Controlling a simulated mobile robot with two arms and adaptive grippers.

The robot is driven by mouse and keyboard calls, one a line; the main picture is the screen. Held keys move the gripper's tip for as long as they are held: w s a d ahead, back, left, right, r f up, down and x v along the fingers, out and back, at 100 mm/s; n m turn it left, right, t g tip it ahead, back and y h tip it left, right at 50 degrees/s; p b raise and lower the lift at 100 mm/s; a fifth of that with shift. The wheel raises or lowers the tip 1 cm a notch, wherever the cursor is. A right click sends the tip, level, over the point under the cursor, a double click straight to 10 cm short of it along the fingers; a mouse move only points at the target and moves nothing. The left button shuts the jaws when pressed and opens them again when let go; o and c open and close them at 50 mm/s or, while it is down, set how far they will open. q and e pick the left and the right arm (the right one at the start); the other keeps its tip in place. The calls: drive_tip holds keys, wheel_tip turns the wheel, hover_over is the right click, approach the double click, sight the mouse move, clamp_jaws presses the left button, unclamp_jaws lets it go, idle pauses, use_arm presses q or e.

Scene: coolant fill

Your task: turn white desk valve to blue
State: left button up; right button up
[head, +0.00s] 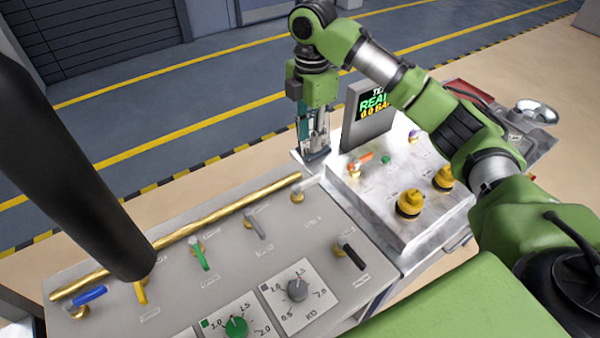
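The white desk valve (308,183) sits at the back right corner of the grey desk panel (225,270). It has a pale lever on a brass body. The blue valve (88,296) is at the far left of the same desk, also on a brass body. My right gripper (316,156) points down just behind and above the white valve, apart from it in the picture. Its fingers look close together and are seen from the side, so their opening is unclear. No blue mark shows at the white valve. My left gripper is out of view.
Yellow (140,291), green (203,256), grey (257,226) and black (352,256) levers and dials (297,289) stand on the desk. A brass pipe (190,232) runs along its back. A machine with a screen (370,108) and yellow knobs (411,203) adjoins it.

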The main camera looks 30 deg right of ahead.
drive_tip(key=p, duration=0.2)
hover_over(309, 179)
drive_tip(key=f, duration=0.6)
drive_tip(key=shift+s+f, duration=0.2)
drive_tip(key=shift+s, duration=0.15)
drive_tip(key=f, duration=0.1)
drive_tip(key=f+p, duration=0.1)
drive_tip(key=f, duration=0.1)
drive_tip(key=shift+w+f, duration=0.2)
drive_tip(key=shift+f, duration=0.05)
wheel_tip(309, 179, down, 3)
drive_tip(key=shift+p, duration=0.3)
drive_tip(key=shift+f, duration=0.3)
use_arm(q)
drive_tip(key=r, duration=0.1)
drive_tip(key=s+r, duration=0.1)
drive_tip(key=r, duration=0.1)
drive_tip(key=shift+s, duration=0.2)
use_arm(e)
clamp_jaws()
